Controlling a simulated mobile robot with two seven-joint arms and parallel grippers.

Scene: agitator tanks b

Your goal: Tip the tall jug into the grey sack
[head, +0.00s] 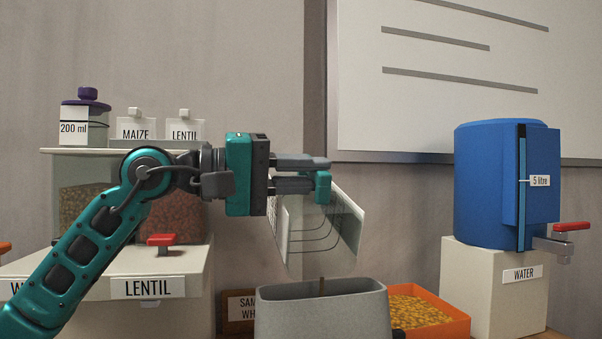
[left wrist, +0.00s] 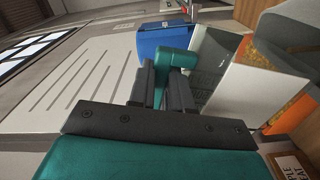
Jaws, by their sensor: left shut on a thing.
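My left gripper (head: 318,174) is shut on the teal handle of the tall jug (head: 318,230), a pale, see-through-looking vessel with dark curved lines. The jug is tilted steeply, its lower end just above the grey sack (head: 320,325), which stands open at the bottom of the head view. A thin brown streak shows between the jug and the sack's mouth. In the left wrist view the jug (left wrist: 212,68) is beyond the fingers, with the sack (left wrist: 288,28) at the upper right. The sack's inside is hidden. My right gripper is not in view.
An orange tray (head: 462,326) of yellow grains stands right of the sack. A blue water tank (head: 490,185) with a red-handled tap stands further right. Lentil and maize bins with a red tap handle (head: 161,240) stand left, behind my arm. A brown sign (head: 238,310) is left of the sack.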

